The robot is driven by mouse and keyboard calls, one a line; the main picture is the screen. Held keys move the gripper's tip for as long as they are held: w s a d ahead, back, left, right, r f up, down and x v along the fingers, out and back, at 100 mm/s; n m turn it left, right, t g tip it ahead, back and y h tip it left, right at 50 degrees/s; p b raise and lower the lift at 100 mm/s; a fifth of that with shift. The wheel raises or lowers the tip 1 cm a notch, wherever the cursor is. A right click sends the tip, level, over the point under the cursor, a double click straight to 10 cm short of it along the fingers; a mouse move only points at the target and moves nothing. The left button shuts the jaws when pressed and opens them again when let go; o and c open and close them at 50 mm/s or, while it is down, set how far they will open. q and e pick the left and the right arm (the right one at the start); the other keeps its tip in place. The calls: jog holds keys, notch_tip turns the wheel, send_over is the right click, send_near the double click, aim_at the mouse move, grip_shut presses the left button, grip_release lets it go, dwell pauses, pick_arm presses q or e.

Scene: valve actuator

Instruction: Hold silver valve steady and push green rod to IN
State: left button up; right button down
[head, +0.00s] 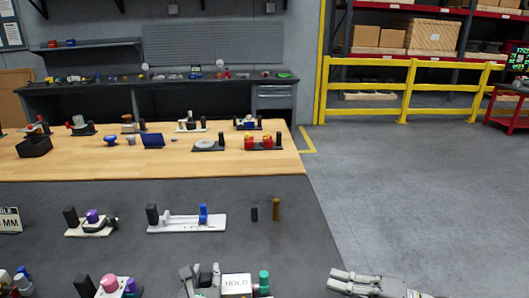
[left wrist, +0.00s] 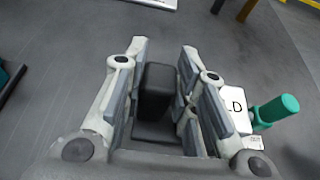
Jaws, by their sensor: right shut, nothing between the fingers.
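The silver valve (head: 237,286) is a pale block marked HOLD at the bottom middle of the head view. It also shows in the left wrist view (left wrist: 236,108). The green rod (head: 264,281) with its rounded cap sticks out to its right, also seen in the left wrist view (left wrist: 277,110). My left gripper (head: 201,281) is at the left of the valve. In the left wrist view, its fingers (left wrist: 160,85) stand apart on either side of a black post (left wrist: 156,92); firm contact is not clear. My right gripper (head: 345,280) is shut and empty, right of the rod.
A white fixture with a blue slider (head: 187,222) and one with a purple knob (head: 92,224) stand behind. A black peg (head: 254,214) and a brown peg (head: 276,209) stand near the table's right side. Pink-knobbed parts (head: 109,284) are at the left. The tabletop (head: 290,250) between is clear.

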pick_arm(q)
jog(key=o, duration=0.4)
jog(key=shift+f, duration=0.15)
pick_arm(e)
jog(key=shift+w+f, duration=0.1)
pick_arm(q)
jog(key=shift+o, duration=0.2)
jog(key=shift+w, duration=0.1)
jog(key=shift+r, duration=0.2)
